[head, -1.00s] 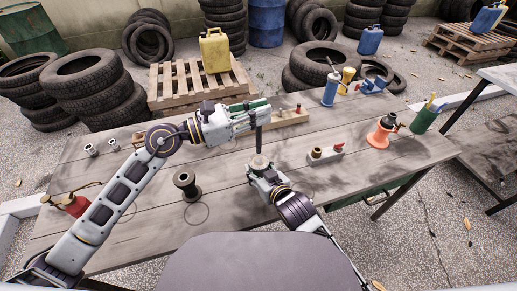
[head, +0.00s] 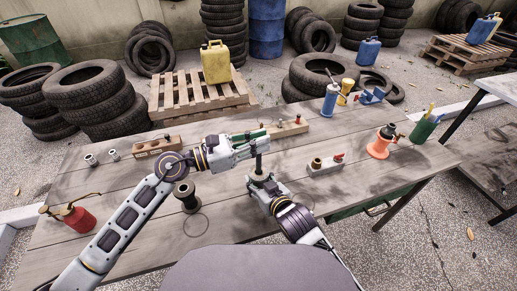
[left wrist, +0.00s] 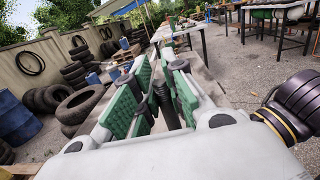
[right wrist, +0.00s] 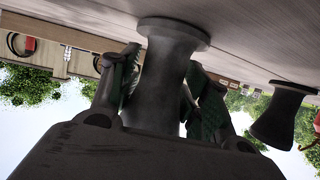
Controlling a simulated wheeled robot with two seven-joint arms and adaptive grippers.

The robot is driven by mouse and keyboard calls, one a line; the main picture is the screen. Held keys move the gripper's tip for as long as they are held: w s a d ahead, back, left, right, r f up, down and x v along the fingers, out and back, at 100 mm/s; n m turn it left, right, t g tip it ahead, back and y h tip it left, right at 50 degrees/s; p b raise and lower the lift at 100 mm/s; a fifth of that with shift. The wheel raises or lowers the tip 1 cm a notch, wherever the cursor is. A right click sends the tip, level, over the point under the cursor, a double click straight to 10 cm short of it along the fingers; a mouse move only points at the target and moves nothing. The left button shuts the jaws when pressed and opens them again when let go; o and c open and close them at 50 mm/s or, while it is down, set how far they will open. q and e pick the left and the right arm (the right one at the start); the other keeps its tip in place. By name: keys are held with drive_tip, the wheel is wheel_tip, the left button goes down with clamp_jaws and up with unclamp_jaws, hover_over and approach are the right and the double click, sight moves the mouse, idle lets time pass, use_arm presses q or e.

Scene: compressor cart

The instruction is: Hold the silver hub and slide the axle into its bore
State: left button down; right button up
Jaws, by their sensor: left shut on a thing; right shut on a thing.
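The silver hub (head: 258,178) stands upright on the table in the middle of the head view. My right gripper (head: 262,186) is shut around its waist; the right wrist view shows the hub (right wrist: 165,75) between the two finger pads. My left gripper (head: 258,139) is shut on the dark axle (head: 259,158) and holds it upright over the hub. The axle (left wrist: 165,103) also shows between green pads in the left wrist view. Its lower end meets the hub's top in the head view. Whether it is inside the bore I cannot tell.
A dark spool (head: 186,197) stands left of the hub, near a thin ring (head: 195,225). A red oil can (head: 78,217) is at far left. A wooden block with holes (head: 152,148) and a small block with fittings (head: 326,167) lie nearby. An orange item (head: 380,145) stands at right.

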use_arm(q)
drive_tip(key=shift+f, duration=1.45)
use_arm(e)
drive_tip(key=shift+r, duration=0.1)
use_arm(q)
drive_tip(key=shift+f, duration=0.1)
drive_tip(key=c, duration=1.5)
unclamp_jaws()
drive_tip(key=shift+o, duration=0.2)
drive_tip(key=v, duration=1.2)
use_arm(e)
drive_tip(key=o, duration=1.5)
drive_tip(key=shift+c, duration=0.2)
